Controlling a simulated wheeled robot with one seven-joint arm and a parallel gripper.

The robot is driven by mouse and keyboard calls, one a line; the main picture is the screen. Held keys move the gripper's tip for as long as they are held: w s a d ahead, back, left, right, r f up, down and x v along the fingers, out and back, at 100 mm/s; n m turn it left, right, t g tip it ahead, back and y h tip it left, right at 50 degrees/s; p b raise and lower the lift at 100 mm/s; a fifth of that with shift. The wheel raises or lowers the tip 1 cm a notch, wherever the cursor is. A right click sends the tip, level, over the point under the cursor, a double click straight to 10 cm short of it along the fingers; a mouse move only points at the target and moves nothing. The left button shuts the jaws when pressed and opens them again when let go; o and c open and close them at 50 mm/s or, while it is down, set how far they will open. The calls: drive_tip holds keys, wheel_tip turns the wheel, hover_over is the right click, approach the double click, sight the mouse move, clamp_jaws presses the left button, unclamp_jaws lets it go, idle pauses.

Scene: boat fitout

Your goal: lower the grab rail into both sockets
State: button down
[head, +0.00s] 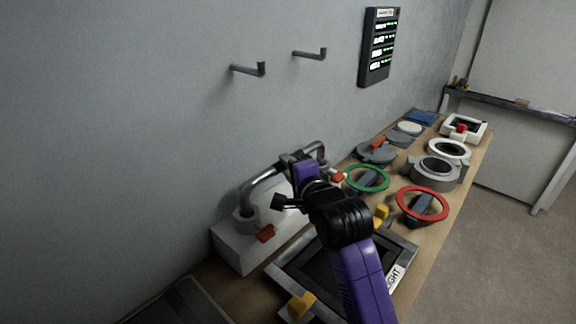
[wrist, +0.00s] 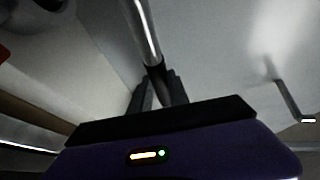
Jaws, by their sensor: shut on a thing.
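The grab rail (head: 262,186) is a bent, shiny metal tube above a white block (head: 232,246) by the wall. My gripper (head: 292,160) is shut on the rail's upper bar. In the wrist view the rail (wrist: 143,32) runs up from between my gripper's fingers (wrist: 158,92). The rail's left leg meets the round grey left socket (head: 245,219) on the block; how deep it sits I cannot tell. The right leg bends down behind my arm, and its end and the right socket are hidden. Red tabs (head: 265,233) sit on the block near the sockets.
A dark framed hatch (head: 283,272) with yellow latches lies right in front of the block. Green (head: 366,179) and red (head: 422,204) rings and several round fittings crowd the bench beyond. Two hooks (head: 247,69) stick out of the wall above.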

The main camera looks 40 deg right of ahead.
drive_tip(key=shift+r, duration=0.1)
idle(0.3)
drive_tip(key=c, duration=1.3)
unclamp_jaws()
drive_tip(key=shift+o, duration=0.7)
drive_tip(key=v, duration=0.7)
drive_tip(key=shift+s, duration=0.4)
drive_tip(key=shift+a, duration=0.15)
